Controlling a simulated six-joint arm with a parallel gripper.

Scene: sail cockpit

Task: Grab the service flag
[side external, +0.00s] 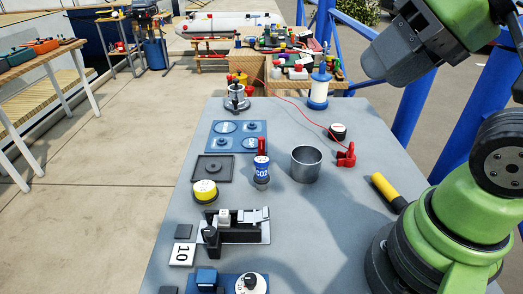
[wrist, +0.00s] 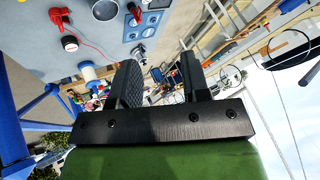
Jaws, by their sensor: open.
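I cannot make out a clear flag shape in either view, so I cannot tell which thing is the service flag. My gripper (side external: 388,62) is in the air at the upper right of the side view, above and apart from the grey table (side external: 305,222). In the wrist view its two dark fingers stand apart (wrist: 160,66), with nothing held between them. Small upright things stand on the table: a blue can with white lettering (side external: 261,172), with a red piece (side external: 262,145) behind it, and a red clamp-like piece (side external: 346,155) at the right.
Blue posts (side external: 415,97) rise behind. Bare table lies front right of centre.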

